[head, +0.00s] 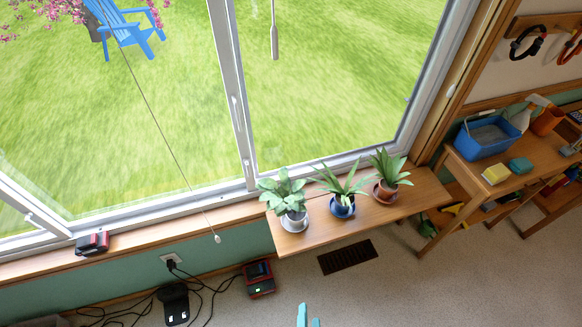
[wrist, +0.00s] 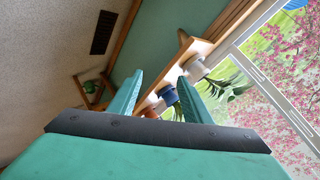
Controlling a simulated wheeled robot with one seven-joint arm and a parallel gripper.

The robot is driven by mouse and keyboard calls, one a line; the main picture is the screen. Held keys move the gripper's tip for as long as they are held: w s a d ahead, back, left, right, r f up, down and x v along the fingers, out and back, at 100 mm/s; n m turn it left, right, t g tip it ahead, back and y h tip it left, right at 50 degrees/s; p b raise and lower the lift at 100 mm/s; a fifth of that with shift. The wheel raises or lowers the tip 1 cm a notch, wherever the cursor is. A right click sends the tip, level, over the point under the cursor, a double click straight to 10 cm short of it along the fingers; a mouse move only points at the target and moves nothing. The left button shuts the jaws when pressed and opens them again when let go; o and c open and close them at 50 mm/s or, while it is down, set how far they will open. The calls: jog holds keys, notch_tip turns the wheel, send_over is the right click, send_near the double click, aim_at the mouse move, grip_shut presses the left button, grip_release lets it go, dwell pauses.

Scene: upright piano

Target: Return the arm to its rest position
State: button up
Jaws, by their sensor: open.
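My gripper (head: 308,319) shows only as two teal fingertips at the bottom edge of the head view, over the carpet. In the wrist view the gripper (wrist: 160,82) has its two teal fingers apart with nothing held between them. The wrist picture is tilted, and past the fingers it shows the plant shelf and pots. The fingers appear clear of them. The rest of my arm is hidden in the head view.
A wooden shelf (head: 412,201) under the window carries three potted plants. A workbench (head: 463,176) with a blue bin (head: 487,137) stands at right. A black adapter (head: 174,304), cables and a red device (head: 258,278) lie on the floor at left. Carpet (head: 400,290) is open below the shelf.

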jog(key=s+a+r+n+t, duration=0.2)
jog(key=r+n, duration=0.3)
jog(key=r, duration=0.3)
jog(key=s+a+r+n+t, duration=0.2)
jog(key=r+n, duration=0.4)
jog(key=r, duration=0.3)
jog(key=shift+s+a+r+t, duration=0.15)
jog(key=shift+s+a+t, duration=0.15)
jog(key=shift+s+a, duration=0.65)
jog(key=shift+s+d, duration=0.15)
jog(key=shift+d, duration=0.05)
